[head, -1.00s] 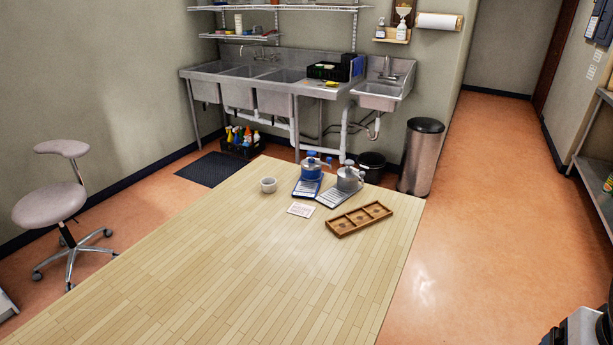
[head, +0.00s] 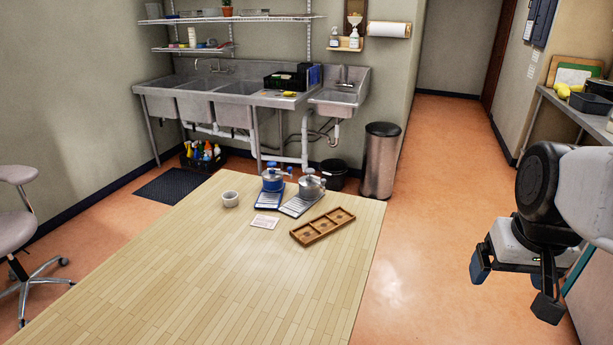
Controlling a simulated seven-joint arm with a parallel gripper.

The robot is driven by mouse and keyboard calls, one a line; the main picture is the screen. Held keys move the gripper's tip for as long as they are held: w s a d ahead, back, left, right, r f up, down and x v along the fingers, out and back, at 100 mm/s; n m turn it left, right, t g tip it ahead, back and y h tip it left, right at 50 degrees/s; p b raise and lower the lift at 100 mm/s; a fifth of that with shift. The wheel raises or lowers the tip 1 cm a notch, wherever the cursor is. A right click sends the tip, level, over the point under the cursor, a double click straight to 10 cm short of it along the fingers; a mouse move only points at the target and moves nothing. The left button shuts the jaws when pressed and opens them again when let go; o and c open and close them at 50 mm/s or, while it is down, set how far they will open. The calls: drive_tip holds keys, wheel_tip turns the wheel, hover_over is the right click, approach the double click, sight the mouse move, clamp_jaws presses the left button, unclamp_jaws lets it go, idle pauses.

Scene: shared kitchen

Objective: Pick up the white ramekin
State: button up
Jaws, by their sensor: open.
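The white ramekin (head: 231,199) stands upright near the far left part of the wooden table (head: 200,290). It is small and round, and nothing touches it. My gripper (head: 512,288) is at the right of the head view, well to the right of the table and far from the ramekin. Its two dark fingers are apart, with nothing seen between them.
Right of the ramekin are a blue-lidded pot (head: 272,180) and a grey pot (head: 311,187) on scales. A card (head: 265,222) and a wooden divided tray (head: 323,227) lie nearer. The table's front is clear. A trash can (head: 380,161) stands behind.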

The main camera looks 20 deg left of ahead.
drive_tip(key=w+a+n+g+y, duration=0.1)
drive_tip(key=w+a+n, duration=0.7)
drive_tip(key=w+a, duration=2.2)
drive_tip(key=w+a+f+n, duration=0.1)
drive_tip(key=a+f, duration=0.4)
drive_tip(key=a, duration=0.9)
drive_tip(key=w+a+f+n+g, duration=0.1)
drive_tip(key=a+f+n, duration=0.3)
drive_tip(key=a, duration=1)
drive_tip(key=w+a+f+n, duration=0.1)
drive_tip(key=a+f+n, duration=0.2)
drive_tip(key=a+f, duration=0.5)
drive_tip(key=a, duration=0.6)
drive_tip(key=shift+w+a, duration=0.3)
drive_tip(key=shift+a, duration=0.05)
drive_tip(key=shift+a+f, duration=0.15)
drive_tip(key=shift+f, duration=1.15)
